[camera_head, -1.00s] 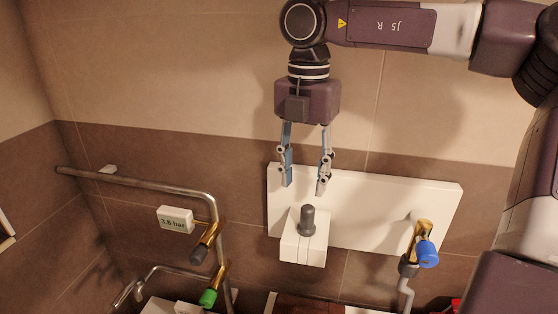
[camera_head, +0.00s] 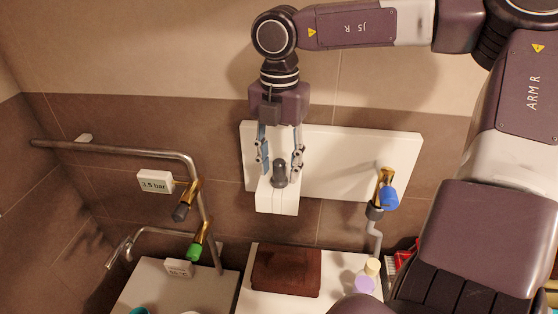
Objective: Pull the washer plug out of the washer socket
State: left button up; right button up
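The washer plug (camera_head: 280,173) is a dark grey, rounded plug standing out of the white washer socket box (camera_head: 277,202) on the wall. The socket sits at the lower left of a white wall panel (camera_head: 350,155). My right gripper (camera_head: 279,170) hangs from above with its fingers pointing down and spread apart. One finger is on each side of the plug's upper part in the picture. Gaps show between the fingers and the plug, so it looks open; the exact depth is hard to tell. My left gripper is not in view.
A blue-handled brass tap (camera_head: 388,192) and grey pipe are right of the socket. Metal pipes (camera_head: 120,147) with a pressure tag (camera_head: 155,182) and a green-handled valve (camera_head: 195,250) are at left. Below stand white surfaces, a folded brown towel (camera_head: 286,271) and bottles (camera_head: 368,276).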

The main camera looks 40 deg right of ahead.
jog(key=c, duration=0.5)
jog(key=shift+w, duration=0.1)
jog(key=shift+c, duration=1.2)
grip_shut()
jog(key=shift+r, duration=0.2)
jog(key=shift+r+p, duration=0.35)
jog(key=shift+r, duration=0.15)
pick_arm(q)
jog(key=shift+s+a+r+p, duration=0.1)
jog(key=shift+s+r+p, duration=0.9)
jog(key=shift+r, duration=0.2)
pick_arm(e)
jog(key=shift+r, duration=2)
